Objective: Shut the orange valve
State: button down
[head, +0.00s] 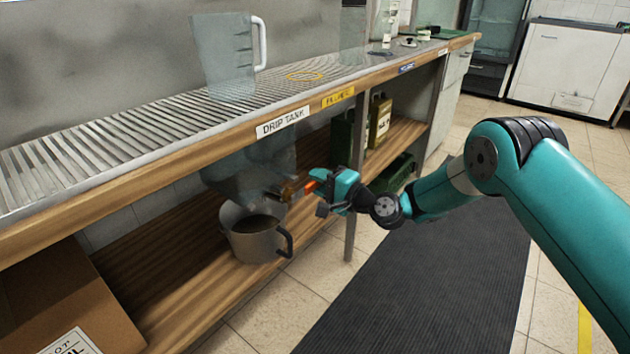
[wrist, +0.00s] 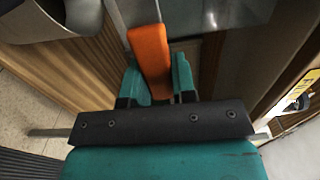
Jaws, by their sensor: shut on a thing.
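The orange valve (wrist: 150,55) is a lever handle held between the two teal fingers of my gripper (wrist: 157,82) in the wrist view. In the head view a small part of the orange valve (head: 310,186) shows at the tip of my gripper (head: 322,186). A metal pot (head: 258,240) with a dark handle stands on the lower shelf under the tap. The fingers hide part of the lever, and I cannot tell whether liquid flows.
The counter (head: 130,150) with its "DRIP TANK" label (head: 283,122) overhangs the tap. A clear jug (head: 224,60) stands on top. A shelf post (head: 356,215) is close behind my gripper. A cardboard box (head: 65,300) is at lower left. The dark floor mat (head: 430,275) is clear.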

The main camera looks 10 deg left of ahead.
jog(key=shift+f, duration=0.1)
jog(key=c, duration=0.9)
grip_release()
jog(key=shift+d, duration=0.1)
jog(key=b+v, duration=1)
jog(key=v, duration=0.7)
jog(key=shift+d+b, duration=0.2)
jog(key=shift+b, duration=0.2)
